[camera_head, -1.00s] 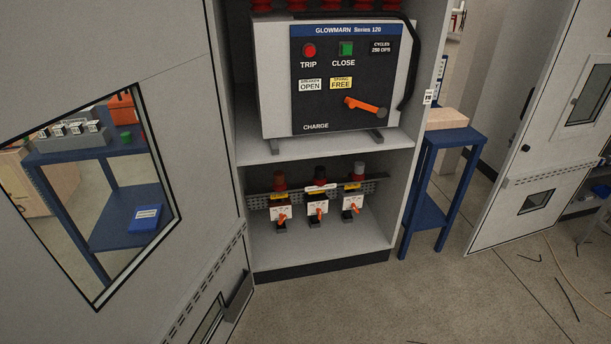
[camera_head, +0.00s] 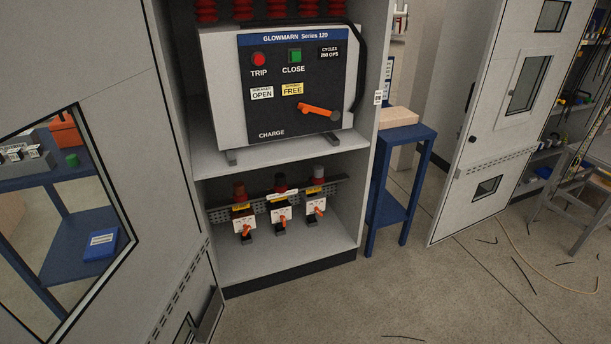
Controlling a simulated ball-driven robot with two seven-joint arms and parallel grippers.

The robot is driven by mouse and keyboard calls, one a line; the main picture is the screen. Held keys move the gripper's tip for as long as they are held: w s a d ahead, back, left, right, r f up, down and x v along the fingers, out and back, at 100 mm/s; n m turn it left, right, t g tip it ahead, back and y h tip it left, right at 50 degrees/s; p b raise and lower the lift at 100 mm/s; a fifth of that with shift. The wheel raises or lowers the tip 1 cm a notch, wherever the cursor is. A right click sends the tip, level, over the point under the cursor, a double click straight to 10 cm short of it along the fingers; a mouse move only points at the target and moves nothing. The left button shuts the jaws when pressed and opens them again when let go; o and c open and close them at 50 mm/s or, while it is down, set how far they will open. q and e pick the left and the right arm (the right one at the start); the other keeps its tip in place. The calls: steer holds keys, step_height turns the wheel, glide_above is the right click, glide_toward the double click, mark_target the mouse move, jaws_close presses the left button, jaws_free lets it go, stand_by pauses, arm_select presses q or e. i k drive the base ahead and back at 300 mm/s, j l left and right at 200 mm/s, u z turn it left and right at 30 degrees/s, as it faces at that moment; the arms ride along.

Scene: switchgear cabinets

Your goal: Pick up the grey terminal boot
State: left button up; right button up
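In the head view, three small switch units stand in a row on the lower shelf of the open cabinet. Each has a white face, an orange handle and a cap on top. The right unit's cap is a grey boot (camera_head: 318,173), sitting upright above a red part. The middle cap (camera_head: 280,181) is dark, and the left cap (camera_head: 239,190) is orange-brown. I cannot tell for sure that the grey cap is the task's terminal boot. Neither of my grippers is in view.
The breaker (camera_head: 290,85) with an orange charge handle fills the shelf above. An open cabinet door (camera_head: 90,120) with a window stands at the left. A blue stand (camera_head: 405,133) is right of the cabinet.

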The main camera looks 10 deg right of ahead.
mark_target(318, 169)
steer(key=i+j+u, duration=0.2)
steer(key=i+u, duration=0.2)
steer(key=i+j+u, duration=0.1)
steer(key=i+u, duration=0.25)
